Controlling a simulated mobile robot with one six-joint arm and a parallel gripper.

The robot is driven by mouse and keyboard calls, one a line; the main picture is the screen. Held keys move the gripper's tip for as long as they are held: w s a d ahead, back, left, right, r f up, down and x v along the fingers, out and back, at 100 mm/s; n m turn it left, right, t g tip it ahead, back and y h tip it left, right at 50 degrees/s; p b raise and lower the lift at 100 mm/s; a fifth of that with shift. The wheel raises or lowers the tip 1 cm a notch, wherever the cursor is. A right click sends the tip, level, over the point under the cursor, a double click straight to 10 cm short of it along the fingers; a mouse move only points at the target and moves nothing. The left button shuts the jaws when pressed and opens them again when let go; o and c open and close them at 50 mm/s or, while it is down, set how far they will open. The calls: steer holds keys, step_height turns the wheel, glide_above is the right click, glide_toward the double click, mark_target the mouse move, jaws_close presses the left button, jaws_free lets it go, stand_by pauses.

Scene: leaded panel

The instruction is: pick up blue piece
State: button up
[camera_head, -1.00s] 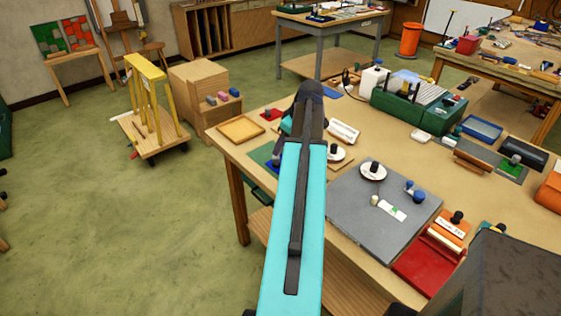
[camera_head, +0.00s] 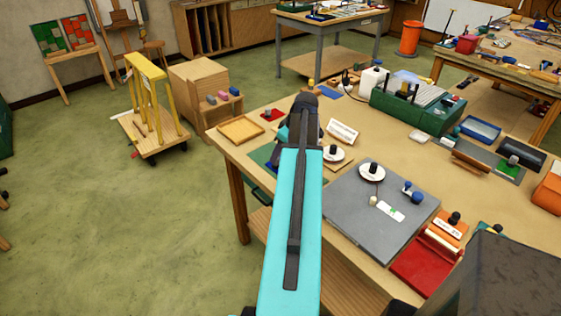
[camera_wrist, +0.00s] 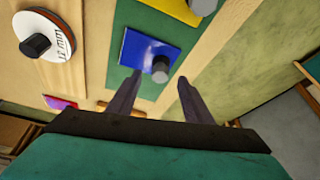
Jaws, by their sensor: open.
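My gripper (camera_wrist: 157,82) is open and empty. Its two dark fingers are spread just below the blue piece in the picture, with the tips pointing toward the knob. The knob appears above the gap between the fingertips, and I see no contact. In the head view my arm hides the fingers and much of the board area.
A yellow piece (camera_wrist: 202,5) is on the same board. A white disc with a black knob (camera_wrist: 50,25) lies to the left. A wooden tray (camera_head: 240,129) sits at the table's left corner. A grey slab (camera_head: 350,215) holds small tools. Open floor (camera_wrist: 250,75) lies beyond the edge.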

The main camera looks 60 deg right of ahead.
steer(key=shift+p+x, duration=0.4)
steer(key=shift+x, duration=0.85)
steer(key=c, duration=1.1)
steer(key=shift+r, duration=0.25)
steer(key=shift+r+b, duration=1.65)
steer(key=shift+r, duration=3.15)
